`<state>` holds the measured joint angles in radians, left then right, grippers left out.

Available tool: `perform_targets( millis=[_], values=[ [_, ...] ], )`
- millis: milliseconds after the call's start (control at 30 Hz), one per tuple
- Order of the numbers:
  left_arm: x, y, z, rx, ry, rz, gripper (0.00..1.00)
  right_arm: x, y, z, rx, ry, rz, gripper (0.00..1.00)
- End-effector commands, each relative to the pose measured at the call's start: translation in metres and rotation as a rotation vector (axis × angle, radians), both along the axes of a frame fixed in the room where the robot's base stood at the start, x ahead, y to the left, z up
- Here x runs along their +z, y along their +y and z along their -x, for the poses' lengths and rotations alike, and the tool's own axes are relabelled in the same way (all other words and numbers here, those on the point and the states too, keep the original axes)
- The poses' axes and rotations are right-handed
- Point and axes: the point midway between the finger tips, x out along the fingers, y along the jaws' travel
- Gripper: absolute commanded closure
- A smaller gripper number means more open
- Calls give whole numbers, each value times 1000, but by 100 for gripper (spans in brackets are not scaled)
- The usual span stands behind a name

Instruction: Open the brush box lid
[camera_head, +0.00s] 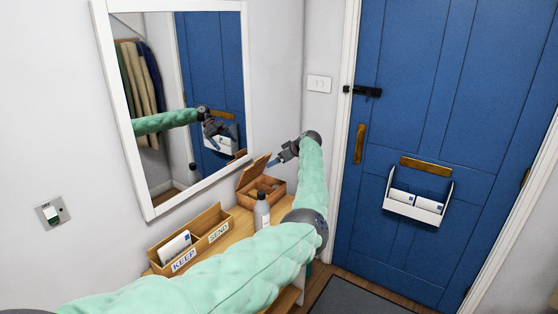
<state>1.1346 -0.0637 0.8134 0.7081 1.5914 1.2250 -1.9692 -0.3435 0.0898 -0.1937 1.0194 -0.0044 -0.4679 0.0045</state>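The brush box (272,199) is a small brown wooden box on the shelf, below the mirror's right end. Its lid (252,175) stands raised and tilted up on the left side, and the inside shows with something brown in it. My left gripper (271,162) is above the box, close to the lid's upper right edge, its fingers pointing left and down. I cannot tell whether it touches the lid, or whether the fingers are apart. My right gripper is not in view.
A white bottle (262,212) stands in front of the box. A wooden letter tray (211,240) marked KEEP and SEND is nearer on the shelf (241,224). The mirror (160,187) hangs behind. A blue door (450,70) with a white letter holder (412,211) is at right.

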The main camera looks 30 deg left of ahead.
Motion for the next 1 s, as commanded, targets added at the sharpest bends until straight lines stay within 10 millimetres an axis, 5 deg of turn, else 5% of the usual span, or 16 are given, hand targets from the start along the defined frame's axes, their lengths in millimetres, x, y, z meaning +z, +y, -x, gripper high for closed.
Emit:
perform_targets(
  millis=[167,600,1000],
  values=[
    [4,-9,0,-2,-1,1,5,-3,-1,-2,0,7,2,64],
    [40,-52,3,0,-1,-1,5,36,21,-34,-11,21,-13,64],
    [49,-61,4,0,0,0,5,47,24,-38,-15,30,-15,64]
  ],
)
